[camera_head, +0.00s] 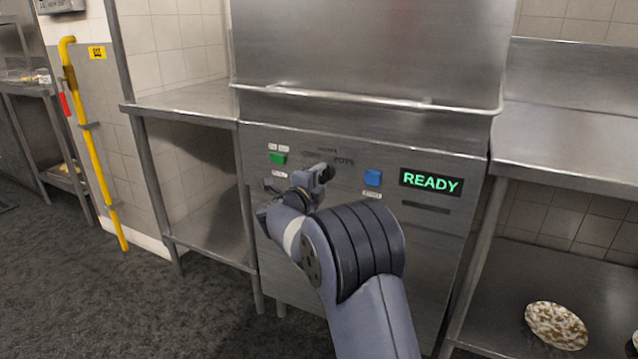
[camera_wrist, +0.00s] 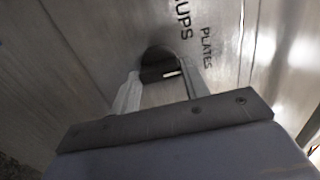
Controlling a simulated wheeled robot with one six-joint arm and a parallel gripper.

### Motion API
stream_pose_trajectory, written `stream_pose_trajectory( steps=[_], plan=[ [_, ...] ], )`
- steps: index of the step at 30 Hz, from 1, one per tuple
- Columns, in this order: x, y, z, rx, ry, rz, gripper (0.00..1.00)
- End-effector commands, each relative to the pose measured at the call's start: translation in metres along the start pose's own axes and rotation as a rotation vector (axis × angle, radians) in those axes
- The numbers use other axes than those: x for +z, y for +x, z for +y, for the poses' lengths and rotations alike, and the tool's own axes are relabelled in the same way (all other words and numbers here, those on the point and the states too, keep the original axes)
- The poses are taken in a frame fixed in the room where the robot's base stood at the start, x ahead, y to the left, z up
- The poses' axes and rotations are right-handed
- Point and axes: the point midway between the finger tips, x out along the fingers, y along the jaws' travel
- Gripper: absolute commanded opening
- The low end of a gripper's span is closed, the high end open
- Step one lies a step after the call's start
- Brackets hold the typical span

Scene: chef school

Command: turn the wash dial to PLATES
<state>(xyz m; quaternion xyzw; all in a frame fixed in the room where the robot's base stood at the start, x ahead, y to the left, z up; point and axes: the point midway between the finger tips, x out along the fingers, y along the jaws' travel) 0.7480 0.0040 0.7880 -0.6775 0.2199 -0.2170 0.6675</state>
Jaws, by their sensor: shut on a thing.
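The wash dial (camera_wrist: 155,55) is a dark round knob on the steel front of the dishwasher (camera_head: 420,240). In the wrist view my gripper (camera_wrist: 160,84) is shut on the dial, one finger on each side. A white mark shows on the right part of the knob. The PLATES label (camera_wrist: 207,47) is printed up and to the right of the dial, with a partly cut-off label ending in UPS (camera_wrist: 185,20) above. In the head view my gripper (camera_head: 320,175) is at the panel and mostly covers the dial. A POTS label (camera_head: 344,161) shows beside it.
A green button (camera_head: 278,158) is left of the dial and a blue button (camera_head: 373,177) right of it. A display (camera_head: 431,183) reads READY. A long handle bar (camera_head: 370,101) runs above the panel. Steel tables flank the machine; a speckled plate (camera_head: 556,326) lies on the lower right shelf.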

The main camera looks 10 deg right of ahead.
Motion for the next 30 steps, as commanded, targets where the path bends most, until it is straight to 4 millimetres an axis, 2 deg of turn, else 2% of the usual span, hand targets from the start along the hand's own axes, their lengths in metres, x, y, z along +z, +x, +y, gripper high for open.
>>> stream_pose_trajectory(
  steps=[14, 15, 23, 30],
  plan=[
    [-0.0004, 0.0000, 0.0013, 0.003, 0.015, 0.001, 0.21],
    [-0.0004, -0.0001, 0.0014, 0.003, 0.015, 0.001, 0.45],
    [-0.0002, 0.0000, 0.0008, 0.002, 0.014, 0.001, 0.65],
    [0.0000, -0.0011, 0.0002, 0.001, 0.015, 0.000, 0.65]
  ],
)
